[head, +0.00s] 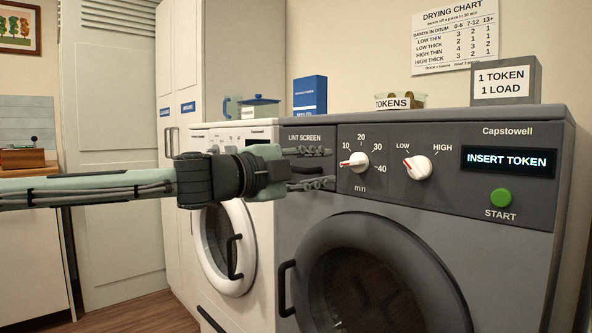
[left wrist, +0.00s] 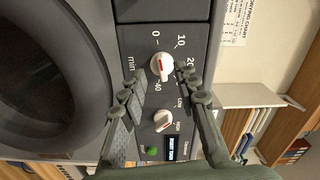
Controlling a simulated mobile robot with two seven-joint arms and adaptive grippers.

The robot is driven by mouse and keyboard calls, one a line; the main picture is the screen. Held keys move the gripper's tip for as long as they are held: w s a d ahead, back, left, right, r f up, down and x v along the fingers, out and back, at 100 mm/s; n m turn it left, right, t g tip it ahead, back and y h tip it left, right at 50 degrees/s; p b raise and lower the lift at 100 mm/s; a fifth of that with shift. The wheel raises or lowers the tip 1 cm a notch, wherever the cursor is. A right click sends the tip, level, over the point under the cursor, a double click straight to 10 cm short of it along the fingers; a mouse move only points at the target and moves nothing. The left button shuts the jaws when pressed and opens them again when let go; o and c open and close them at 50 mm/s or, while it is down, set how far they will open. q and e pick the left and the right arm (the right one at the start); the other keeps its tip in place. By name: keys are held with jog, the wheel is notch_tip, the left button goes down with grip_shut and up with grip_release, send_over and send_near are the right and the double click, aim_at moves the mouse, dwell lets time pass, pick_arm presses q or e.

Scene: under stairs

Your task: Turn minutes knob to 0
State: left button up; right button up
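The minutes knob (head: 357,162) is a white round dial with a red mark on the grey dryer's panel. Its red mark lies toward the left in the head view; I cannot read the exact setting. My left gripper (head: 328,168) comes in from the left, with its fingers spread just left of the knob. In the left wrist view the minutes knob (left wrist: 162,66) appears between and slightly beyond the fingertips of my left gripper (left wrist: 158,84). The gripper is open and empty. The 0 label shows in the wrist view but is hidden in the head view. My right gripper is not in view.
A LOW/HIGH knob (head: 418,168), a display reading INSERT TOKEN (head: 508,160) and a green START button (head: 501,198) are right of the minutes knob. The round dryer door (head: 375,225) bulges below. A white washer (head: 222,245) stands to the left. A tokens box (head: 399,101) sits on top.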

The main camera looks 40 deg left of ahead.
pick_arm(q)
jog(key=s, duration=0.6)
jog(key=shift+s+a, duration=0.2)
jog(key=shift+s, duration=0.05)
